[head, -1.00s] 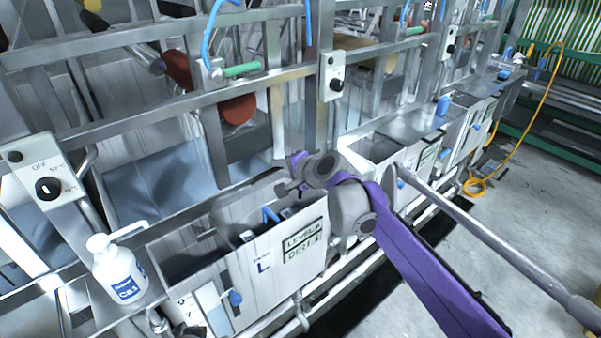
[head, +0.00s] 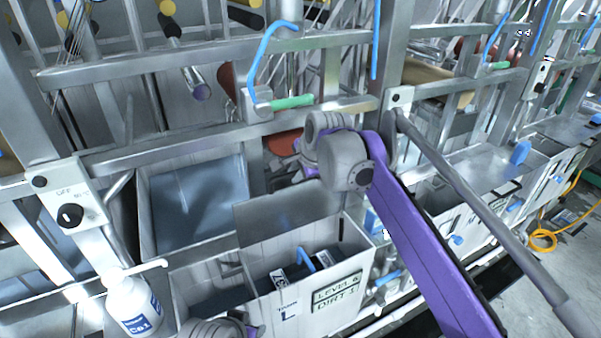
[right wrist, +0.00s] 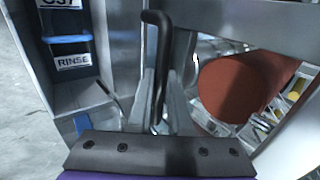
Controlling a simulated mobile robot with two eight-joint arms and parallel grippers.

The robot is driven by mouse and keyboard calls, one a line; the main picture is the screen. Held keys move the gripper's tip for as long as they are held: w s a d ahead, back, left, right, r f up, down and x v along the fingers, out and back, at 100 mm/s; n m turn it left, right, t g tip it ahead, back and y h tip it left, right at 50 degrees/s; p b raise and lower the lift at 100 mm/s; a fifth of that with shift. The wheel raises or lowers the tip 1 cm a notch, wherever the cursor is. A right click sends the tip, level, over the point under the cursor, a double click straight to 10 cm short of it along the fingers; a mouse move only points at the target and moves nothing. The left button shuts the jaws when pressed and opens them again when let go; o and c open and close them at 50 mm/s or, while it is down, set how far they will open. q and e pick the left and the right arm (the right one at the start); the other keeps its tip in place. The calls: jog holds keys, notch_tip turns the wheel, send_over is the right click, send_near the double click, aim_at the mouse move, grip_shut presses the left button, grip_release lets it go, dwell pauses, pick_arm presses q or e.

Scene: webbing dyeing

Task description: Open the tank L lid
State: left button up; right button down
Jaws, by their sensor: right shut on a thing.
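Tank L (head: 262,318) is the pale metal tank low in the middle of the head view, with an L and a level sign on its front. Its top is open, and a blue hook and dark contents show inside. Its grey lid (head: 275,218) stands raised, roughly upright, along the tank's back edge. My right gripper (right wrist: 160,105) is shut on the dark bar handle (right wrist: 153,45) in the right wrist view. In the head view that gripper is at the lid's upper right, with its fingertips mostly hidden by my wrist. My left gripper's fingers do not show.
A white bottle (head: 135,312) stands left of the tank. A control box with a knob (head: 70,210) is above it. Metal frame rails (head: 230,135) and a green-handled valve (head: 290,102) are close behind the lid. A yellow hose (head: 545,240) lies on the floor at right.

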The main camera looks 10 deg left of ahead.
jog(key=shift+w+a+f, duration=0.1)
jog(key=shift+w+a, duration=0.1)
jog(key=shift+w, duration=0.05)
dwell(0.3)
jog(key=c, duration=0.8)
grip_release()
jog(key=shift+c, duration=0.2)
jog(key=v, duration=1.1)
jog(key=shift+w+a+r, duration=0.2)
jog(key=shift+f, duration=0.1)
